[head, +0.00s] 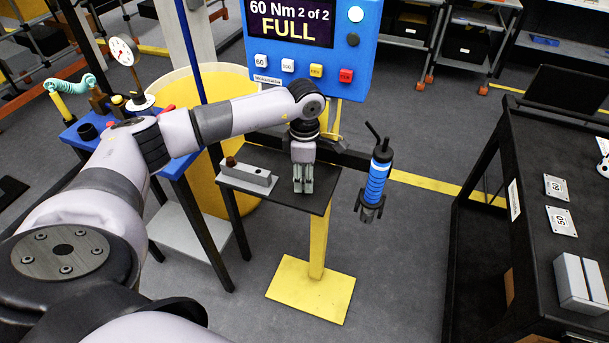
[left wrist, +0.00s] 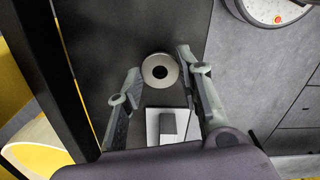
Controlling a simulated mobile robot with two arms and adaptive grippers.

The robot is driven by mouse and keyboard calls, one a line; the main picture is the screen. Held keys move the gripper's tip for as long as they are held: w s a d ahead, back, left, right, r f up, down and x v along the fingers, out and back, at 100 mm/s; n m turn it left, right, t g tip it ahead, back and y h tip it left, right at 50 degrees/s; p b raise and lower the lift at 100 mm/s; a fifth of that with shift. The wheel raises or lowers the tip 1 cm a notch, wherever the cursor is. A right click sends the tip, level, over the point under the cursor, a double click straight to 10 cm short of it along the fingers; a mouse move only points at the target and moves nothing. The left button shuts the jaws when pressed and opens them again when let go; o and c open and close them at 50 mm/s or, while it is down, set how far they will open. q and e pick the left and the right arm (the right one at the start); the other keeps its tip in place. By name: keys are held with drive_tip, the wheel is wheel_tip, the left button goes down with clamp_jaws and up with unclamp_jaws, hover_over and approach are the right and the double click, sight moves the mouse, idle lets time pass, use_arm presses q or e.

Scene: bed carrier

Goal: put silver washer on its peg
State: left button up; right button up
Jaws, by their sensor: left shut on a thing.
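The silver washer (left wrist: 160,70) is a round grey ring with a dark hole, between the fingertips of my left gripper (left wrist: 158,78) in the left wrist view. The gripper is shut on it, over a dark shelf (left wrist: 110,35). In the head view the same gripper (head: 303,188) points down at the right part of the dark shelf (head: 285,200), and I cannot make out the washer there. A grey block (head: 247,178) lies on the shelf to the gripper's left, with a short brown peg-like piece (head: 230,161) at its left end. My right gripper is out of view.
A blue display box (head: 310,45) reading "60 Nm 2 of 2 FULL" stands behind the gripper. A blue tool (head: 376,180) hangs right of the shelf. A yellow bin (head: 215,85) is behind left. A black bench (head: 560,180) stands at right, with open floor before it.

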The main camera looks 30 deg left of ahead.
use_arm(q)
drive_tip(key=shift+f, duration=0.3)
idle(0.5)
drive_tip(key=o, duration=1.1)
wheel_tip(320, 180, up, 12)
drive_tip(key=shift+r, duration=0.1)
idle(0.7)
